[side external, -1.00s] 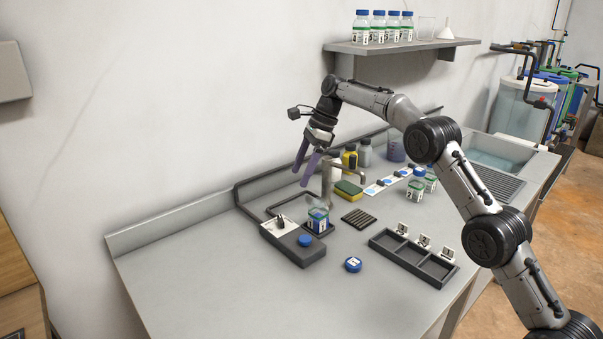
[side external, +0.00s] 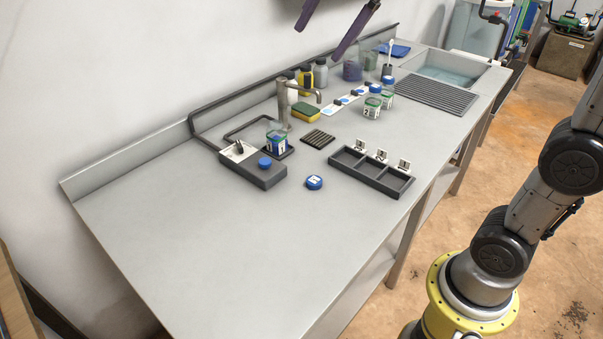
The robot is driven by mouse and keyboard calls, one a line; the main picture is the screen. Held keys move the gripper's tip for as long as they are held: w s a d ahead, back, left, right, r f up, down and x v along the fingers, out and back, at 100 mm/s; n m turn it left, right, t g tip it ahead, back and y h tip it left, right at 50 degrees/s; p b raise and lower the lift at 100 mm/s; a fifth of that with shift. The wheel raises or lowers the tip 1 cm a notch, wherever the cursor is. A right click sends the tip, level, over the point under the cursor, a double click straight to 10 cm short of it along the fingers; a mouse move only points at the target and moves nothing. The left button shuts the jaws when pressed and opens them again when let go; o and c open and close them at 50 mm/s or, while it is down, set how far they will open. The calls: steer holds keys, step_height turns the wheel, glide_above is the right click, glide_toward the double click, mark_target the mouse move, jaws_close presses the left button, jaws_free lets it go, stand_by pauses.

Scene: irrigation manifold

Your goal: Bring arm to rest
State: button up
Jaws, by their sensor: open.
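My gripper (side external: 338,28) is at the top edge of the side external view, high above the counter and in front of the wall. Its two purple fingers are apart with nothing between them. The gripper's body and wrist are cut off by the frame. My lower arm and yellow base stand at the right, beyond the counter's front edge. The fingers touch nothing that I can see.
A grey counter (side external: 180,240) holds a jar (side external: 276,141) by a metal spout (side external: 284,105), a control box (side external: 255,172) with a blue button, a loose blue lid (side external: 314,182) and an empty three-part tray (side external: 371,172). More jars (side external: 372,107) stand near the sink (side external: 450,73). The counter's left is clear.

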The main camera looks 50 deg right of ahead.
steer(key=s+d+f+n+h, duration=0.2)
steer(key=s+f+n, duration=1.4)
steer(key=s+f, duration=0.2)
steer(key=shift+s+d, duration=0.3)
steer(key=shift+s, duration=0.5)
